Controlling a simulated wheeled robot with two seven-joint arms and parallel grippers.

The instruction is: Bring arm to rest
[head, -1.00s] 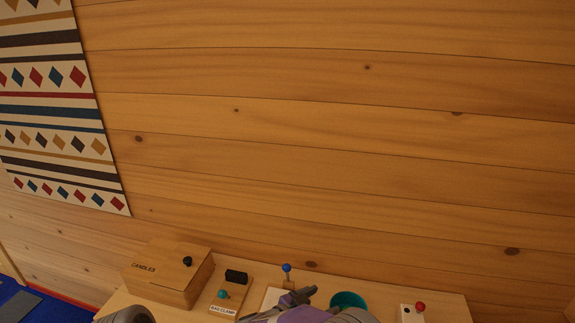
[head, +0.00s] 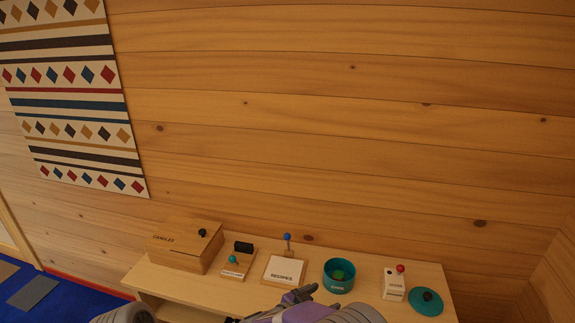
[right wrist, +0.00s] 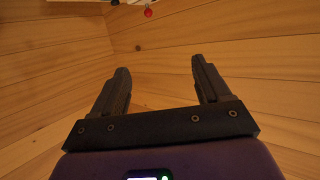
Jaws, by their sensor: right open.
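My right gripper (head: 303,293) shows at the bottom of the head view, in front of the shelf unit, with a purple and grey wrist behind it. In the right wrist view its two dark fingers (right wrist: 162,88) stand wide apart with nothing between them, facing the plank walls. A grey rounded part of my own body shows at the bottom left of the head view. My left gripper is not visible.
A wooden shelf unit (head: 235,291) stands against the wall. On it are a candles box (head: 183,248), a black-knobbed clamp board (head: 238,262), a recipes board (head: 284,270), a teal bowl (head: 338,284), a red-knobbed block (head: 394,285) and a teal lid (head: 427,302).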

